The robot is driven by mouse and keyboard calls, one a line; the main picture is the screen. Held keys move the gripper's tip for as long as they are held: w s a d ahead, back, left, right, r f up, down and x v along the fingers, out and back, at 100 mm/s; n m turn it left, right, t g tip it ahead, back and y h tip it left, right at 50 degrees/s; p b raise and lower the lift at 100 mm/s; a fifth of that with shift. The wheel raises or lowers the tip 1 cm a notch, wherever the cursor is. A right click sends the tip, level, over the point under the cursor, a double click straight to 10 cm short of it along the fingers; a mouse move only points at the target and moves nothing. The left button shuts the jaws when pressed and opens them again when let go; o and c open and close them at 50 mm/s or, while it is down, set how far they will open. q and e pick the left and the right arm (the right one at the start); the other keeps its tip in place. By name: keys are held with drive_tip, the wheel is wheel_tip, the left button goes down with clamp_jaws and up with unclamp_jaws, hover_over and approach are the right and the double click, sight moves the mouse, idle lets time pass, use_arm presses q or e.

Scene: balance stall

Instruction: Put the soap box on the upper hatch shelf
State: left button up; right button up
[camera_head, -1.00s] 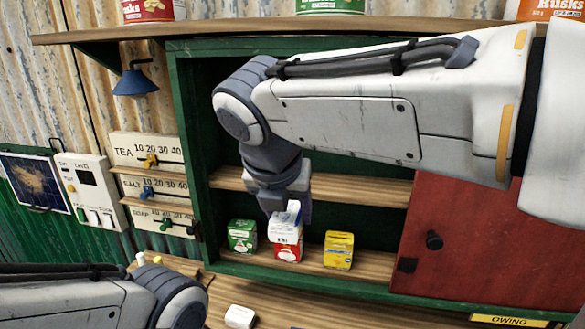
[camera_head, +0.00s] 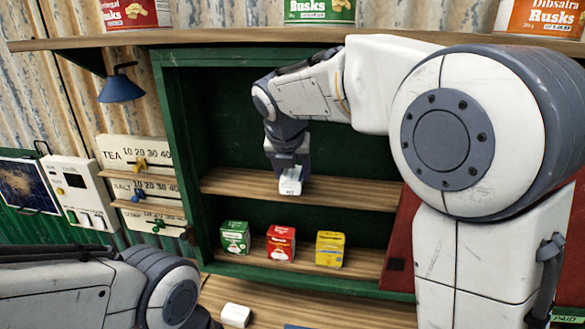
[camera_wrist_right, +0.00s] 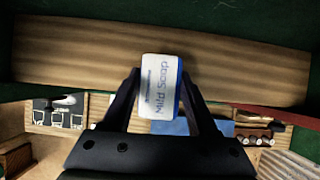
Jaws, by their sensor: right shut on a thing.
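The soap box is a small white box with blue edges (camera_head: 290,181). In the right wrist view it shows the words "Mild Soap" (camera_wrist_right: 160,85). My right gripper (camera_head: 289,165) is shut on it and holds it at the upper hatch shelf (camera_head: 235,182), near the shelf's front edge. I cannot tell whether the box touches the shelf. In the right wrist view the bare wooden shelf (camera_wrist_right: 70,60) lies behind the box. My left arm shows at the lower left of the head view, but its gripper is out of sight.
A green box (camera_head: 235,238), a red box (camera_head: 281,244) and a yellow box (camera_head: 330,249) stand on the lower shelf. A white block (camera_head: 236,315) lies on the counter. The upper shelf is clear on both sides of the soap box. The red door (camera_head: 400,240) is mostly behind my right arm.

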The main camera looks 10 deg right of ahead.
sight(295, 173)
drive_tip(key=shift+w+d+f+p, duration=0.25)
drive_tip(key=shift+w+d+f, duration=0.05)
drive_tip(key=shift+w, duration=0.3)
drive_tip(key=shift+w+d+f+p, duration=0.25)
drive_tip(key=shift+w+f, duration=0.05)
drive_tip(key=shift+w, duration=0.3)
drive_tip(key=shift+f, duration=0.15)
drive_tip(key=o, duration=1.4)
drive_tip(key=shift+f, duration=0.1)
